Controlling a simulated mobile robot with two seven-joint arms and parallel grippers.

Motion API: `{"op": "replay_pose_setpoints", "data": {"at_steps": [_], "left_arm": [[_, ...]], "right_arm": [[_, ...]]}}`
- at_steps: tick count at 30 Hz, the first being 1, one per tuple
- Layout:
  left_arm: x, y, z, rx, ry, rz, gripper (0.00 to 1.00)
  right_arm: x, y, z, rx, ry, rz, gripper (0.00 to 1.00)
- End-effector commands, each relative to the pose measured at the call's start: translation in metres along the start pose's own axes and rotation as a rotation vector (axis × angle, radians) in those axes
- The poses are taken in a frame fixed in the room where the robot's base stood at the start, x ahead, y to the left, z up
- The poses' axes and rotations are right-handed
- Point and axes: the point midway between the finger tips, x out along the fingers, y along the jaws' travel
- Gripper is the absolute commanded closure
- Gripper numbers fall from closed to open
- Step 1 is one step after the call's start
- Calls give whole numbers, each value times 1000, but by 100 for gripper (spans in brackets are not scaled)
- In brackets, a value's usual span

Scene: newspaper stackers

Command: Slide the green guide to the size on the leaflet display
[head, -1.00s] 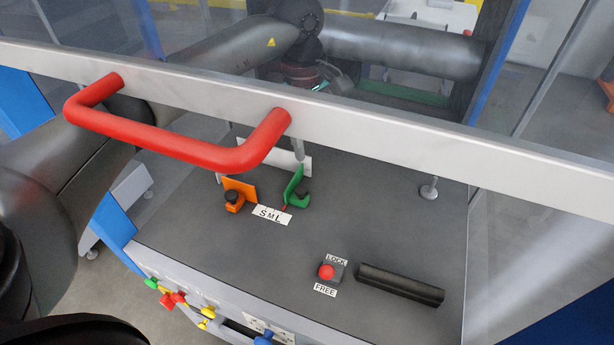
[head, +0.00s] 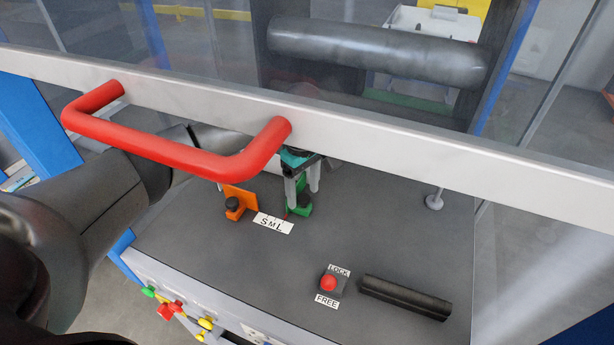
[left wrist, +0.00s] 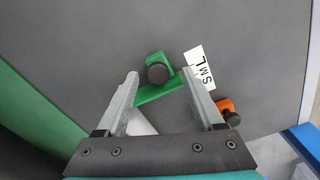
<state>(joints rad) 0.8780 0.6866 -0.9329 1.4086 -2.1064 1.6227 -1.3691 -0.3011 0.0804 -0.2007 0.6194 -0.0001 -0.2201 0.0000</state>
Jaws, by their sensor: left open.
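The green guide (head: 304,210) stands on the dark tabletop, partly hidden behind my left gripper (head: 303,190). In the left wrist view the green guide (left wrist: 150,90) has a dark round knob, and its plate runs between the fingers. My left gripper (left wrist: 161,74) is open, its fingertips on either side of the guide, with no clear grip on it. A white S M L label (head: 273,223) lies in front; a small red pointer (head: 287,213) by the guide is near the L. I cannot make out a leaflet display. My right gripper is not in view.
An orange guide (head: 238,201) stands left of the green one. A red LOCK/FREE knob (head: 328,283) and a black bar (head: 404,297) are nearer the front. A rail with a red handle (head: 180,145) crosses above the table. The tabletop to the right is mostly clear.

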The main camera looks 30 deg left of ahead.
Motion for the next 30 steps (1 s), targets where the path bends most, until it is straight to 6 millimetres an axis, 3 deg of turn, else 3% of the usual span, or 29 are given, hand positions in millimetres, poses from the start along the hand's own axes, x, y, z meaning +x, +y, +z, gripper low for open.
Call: {"op": "replay_pose_setpoints", "data": {"at_steps": [12, 30], "left_arm": [[9, 0, 0, 0, -1, 1, 31], [10, -2, 0, 0, -2, -6, 98]], "right_arm": [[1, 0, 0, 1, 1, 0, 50], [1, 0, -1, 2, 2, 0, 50]]}}
